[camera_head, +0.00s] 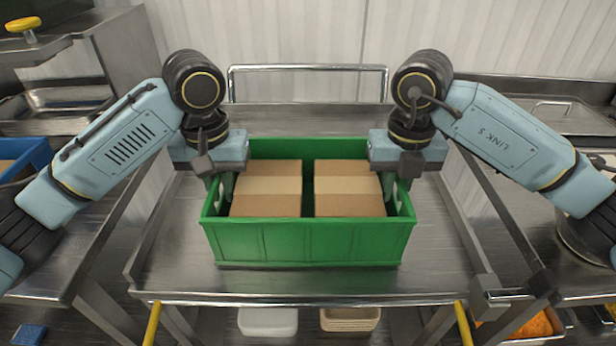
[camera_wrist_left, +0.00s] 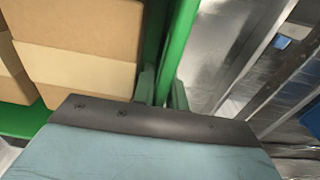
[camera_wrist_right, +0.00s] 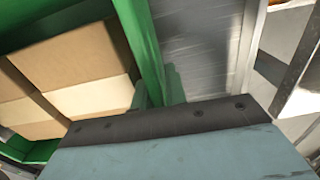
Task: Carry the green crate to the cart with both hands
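The green crate (camera_head: 308,243) is over the top of the steel cart (camera_head: 435,270), level, with two brown cardboard boxes (camera_head: 267,188) (camera_head: 349,188) side by side inside. I cannot tell whether its base touches the cart top. My left gripper (camera_head: 226,186) is at the crate's left wall; in the left wrist view its fingers (camera_wrist_left: 162,90) lie on both sides of the green wall (camera_wrist_left: 180,30), close against it. My right gripper (camera_head: 391,186) is at the right wall; in the right wrist view its fingers (camera_wrist_right: 158,90) clasp that wall (camera_wrist_right: 139,35) likewise. The fingertips are partly hidden.
The cart's push handle (camera_head: 308,68) stands behind the crate. Steel counters flank the cart on both sides. A blue bin (camera_head: 28,155) is at the far left. A white container (camera_head: 268,321) and a tan basket (camera_head: 350,319) sit below the cart top.

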